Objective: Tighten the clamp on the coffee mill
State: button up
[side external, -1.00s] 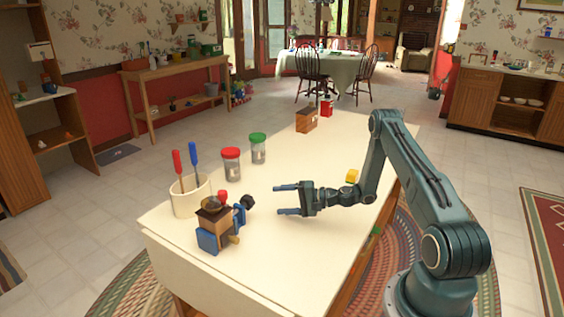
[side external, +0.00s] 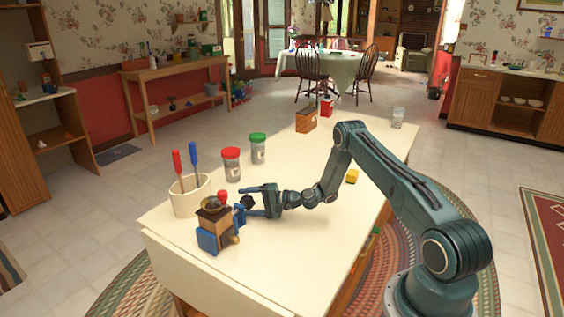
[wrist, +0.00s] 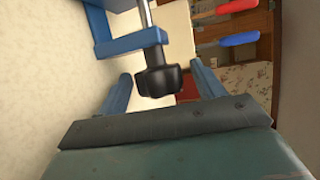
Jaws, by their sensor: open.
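The coffee mill (side external: 212,222) has a wooden body and stands at the near left of the table. Its blue clamp (side external: 208,240) is at its base, with a black knob (side external: 248,202) on the side facing me. In the wrist view the black knob (wrist: 158,80) sits at the end of a metal screw, in front of a blue clamp part (wrist: 135,42). My gripper (side external: 245,202) is open, its two blue fingers on either side of the knob. In the wrist view a gap shows between each finger and the knob.
A cream crock (side external: 186,203) with a red-handled and a blue-handled tool stands behind the mill. A red-lidded jar (side external: 231,166) and a green-lidded jar (side external: 258,150) stand farther back. A yellow block (side external: 352,176) lies right. The table (side external: 290,245) is clear in front.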

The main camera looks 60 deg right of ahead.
jog(key=shift+x, duration=1.05)
jog(key=c, duration=1)
jog(key=shift+r, duration=0.1)
jog(key=m+g, duration=0.1)
jog(key=g, duration=0.2)
jog(key=shift+h, duration=0.4)
jog(key=shift+s+f+g, duration=0.1)
jog(key=shift+f+g, duration=0.2)
jog(key=shift+g, duration=0.3)
